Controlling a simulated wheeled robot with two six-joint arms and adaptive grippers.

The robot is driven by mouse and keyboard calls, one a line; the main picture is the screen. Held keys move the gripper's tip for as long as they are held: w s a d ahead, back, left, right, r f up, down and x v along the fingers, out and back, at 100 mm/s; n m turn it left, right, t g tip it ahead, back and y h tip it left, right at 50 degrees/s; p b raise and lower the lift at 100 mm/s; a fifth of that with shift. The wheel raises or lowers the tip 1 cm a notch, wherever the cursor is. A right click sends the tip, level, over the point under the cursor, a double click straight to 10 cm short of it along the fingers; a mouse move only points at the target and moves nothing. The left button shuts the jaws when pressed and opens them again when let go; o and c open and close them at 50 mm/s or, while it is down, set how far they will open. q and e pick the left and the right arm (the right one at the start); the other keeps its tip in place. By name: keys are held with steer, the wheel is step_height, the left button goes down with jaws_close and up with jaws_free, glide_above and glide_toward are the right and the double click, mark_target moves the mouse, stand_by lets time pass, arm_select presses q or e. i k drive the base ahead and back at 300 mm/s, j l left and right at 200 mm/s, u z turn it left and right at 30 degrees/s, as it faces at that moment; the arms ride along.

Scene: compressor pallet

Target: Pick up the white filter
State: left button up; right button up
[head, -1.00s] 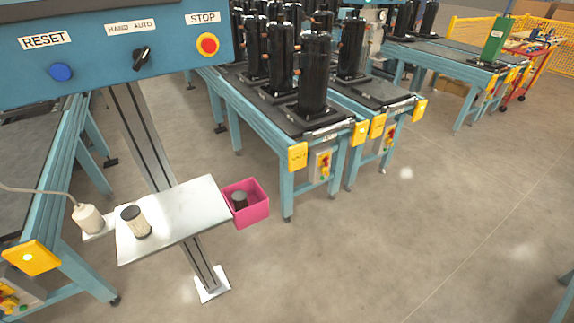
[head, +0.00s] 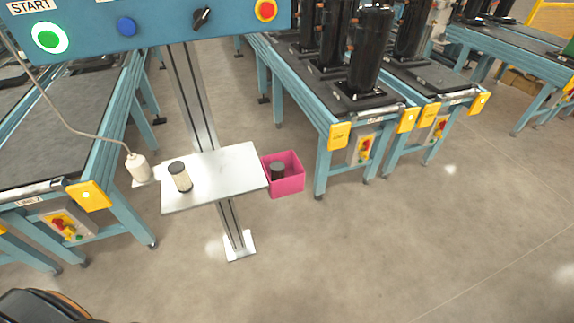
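The white filter (head: 182,182), a small cream cylinder with a dark top, stands on the left part of a pale metal shelf (head: 225,175). The shelf is fixed to a grey post under a blue control panel. Neither of my grippers shows in the head view. A dark rounded part with a brownish edge shows at the bottom left corner; I cannot tell what it is.
A pink bin (head: 285,188) at the shelf's right holds a dark-topped cylinder (head: 277,172). Conveyor tables stand left and behind; black compressors (head: 367,55) stand on the rear one. The floor in front is clear.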

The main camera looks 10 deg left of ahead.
mark_target(178, 170)
steer(key=u, duration=1.4)
